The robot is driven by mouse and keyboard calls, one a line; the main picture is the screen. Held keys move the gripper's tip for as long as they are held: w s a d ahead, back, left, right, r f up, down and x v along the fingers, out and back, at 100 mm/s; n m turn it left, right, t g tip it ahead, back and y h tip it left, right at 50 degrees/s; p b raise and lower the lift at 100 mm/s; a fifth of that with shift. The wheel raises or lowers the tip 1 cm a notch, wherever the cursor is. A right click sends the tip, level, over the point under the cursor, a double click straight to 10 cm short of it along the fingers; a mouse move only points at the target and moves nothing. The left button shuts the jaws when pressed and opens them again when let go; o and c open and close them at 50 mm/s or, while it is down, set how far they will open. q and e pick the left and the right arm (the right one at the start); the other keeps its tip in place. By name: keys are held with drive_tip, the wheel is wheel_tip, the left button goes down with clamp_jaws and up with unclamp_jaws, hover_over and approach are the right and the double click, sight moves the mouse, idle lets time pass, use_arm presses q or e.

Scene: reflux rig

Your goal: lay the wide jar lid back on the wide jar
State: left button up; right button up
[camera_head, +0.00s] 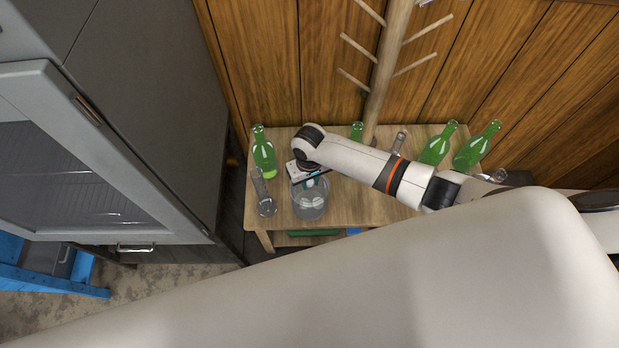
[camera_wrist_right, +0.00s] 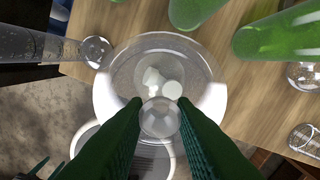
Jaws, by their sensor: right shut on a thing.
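The wide jar (camera_head: 309,211) is clear glass and stands upright at the front left of the small wooden table. In the right wrist view the wide jar (camera_wrist_right: 112,72) shows from above, with a few white pieces inside. My right gripper (camera_head: 309,183) is directly over the jar's mouth. In the wrist view its green fingers (camera_wrist_right: 160,112) are shut on the round clear knob of the wide jar lid (camera_wrist_right: 160,120). The lid is see-through, so its edge is hard to tell from the jar's rim, and I cannot tell whether they touch. My left gripper is out of view.
A tall glass cylinder (camera_head: 263,195) stands close left of the jar. Green bottles (camera_head: 264,158) stand along the back and right (camera_head: 437,148) of the wooden table (camera_head: 345,211). A wooden peg rack (camera_head: 386,75) rises behind. A grey cabinet (camera_head: 150,110) is at left.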

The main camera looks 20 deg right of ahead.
sight(310, 182)
drive_tip(key=shift+p, duration=0.3)
drive_tip(key=shift+f, duration=0.55)
idle(0.6)
drive_tip(key=o, duration=1.1)
drive_tip(key=shift+c, duration=0.2)
wheel_tip(310, 182, up, 9)
drive_tip(key=p, duration=0.9)
drive_tip(key=shift+r+p, duration=0.15)
drive_tip(key=shift+p, duration=0.15)
